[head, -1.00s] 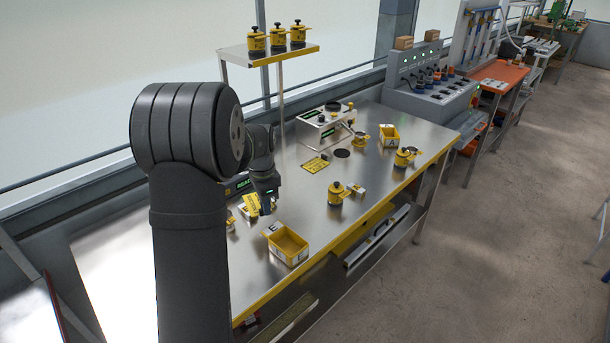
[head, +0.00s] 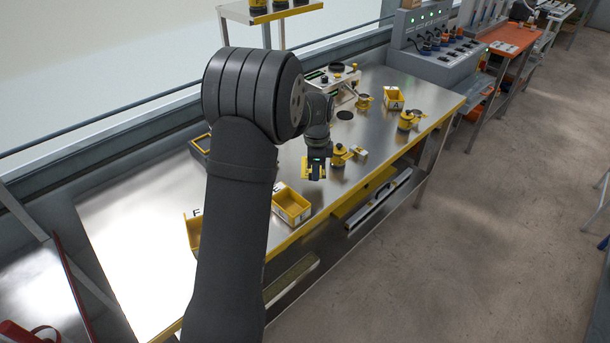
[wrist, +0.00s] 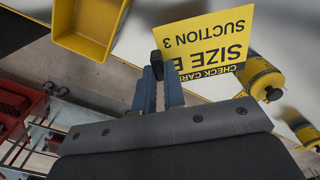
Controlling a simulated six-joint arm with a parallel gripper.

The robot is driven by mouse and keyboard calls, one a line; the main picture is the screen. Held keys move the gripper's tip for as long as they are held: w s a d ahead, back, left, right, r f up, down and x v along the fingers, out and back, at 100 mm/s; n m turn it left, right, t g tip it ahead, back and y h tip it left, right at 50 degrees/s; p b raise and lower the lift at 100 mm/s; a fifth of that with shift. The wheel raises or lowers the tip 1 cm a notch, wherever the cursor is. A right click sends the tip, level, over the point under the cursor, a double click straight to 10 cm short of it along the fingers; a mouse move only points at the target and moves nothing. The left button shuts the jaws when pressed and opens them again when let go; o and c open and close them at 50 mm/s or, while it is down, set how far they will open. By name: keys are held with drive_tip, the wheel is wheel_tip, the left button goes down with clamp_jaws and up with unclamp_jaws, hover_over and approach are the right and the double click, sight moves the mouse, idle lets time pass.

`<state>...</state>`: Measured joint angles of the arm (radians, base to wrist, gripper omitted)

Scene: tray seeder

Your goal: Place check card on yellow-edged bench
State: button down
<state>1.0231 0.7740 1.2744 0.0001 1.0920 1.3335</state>
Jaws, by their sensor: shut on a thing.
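The check card is a yellow plate with black print reading "CHECK CARD", "SIZE" and "SUCTION 3", upside down in the wrist view (wrist: 208,48). My gripper (wrist: 158,62) is shut on the card at its edge. In the head view my gripper (head: 316,174) is above the front part of the bench, and only a small yellow bit of the card shows. The yellow-edged bench (head: 130,235) is a long metal-topped table with a yellow front edge. The card's exact height over the bench is hard to tell.
A yellow bin (head: 291,207) stands at the front edge beside my gripper, with another yellow bin (head: 193,234) partly behind my arm. A yellow-and-black canister (head: 340,156) stands just right of my gripper. The bench's left part is bare.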

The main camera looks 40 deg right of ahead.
sight(304, 173)
drive_tip(key=w+f, duration=0.1)
drive_tip(key=w, duration=0.1)
drive_tip(key=w+f, duration=0.1)
drive_tip(key=w, duration=0.1)
drive_tip(key=shift+w+a+f, duration=0.1)
drive_tip(key=shift+a+f, duration=0.1)
drive_tip(key=shift+f, duration=2.05)
drive_tip(key=shift+f, duration=0.15)
drive_tip(key=c, duration=1.5)
unclamp_jaws()
wheel_tip(304, 173, up, 12)
drive_tip(key=shift+r, duration=0.15)
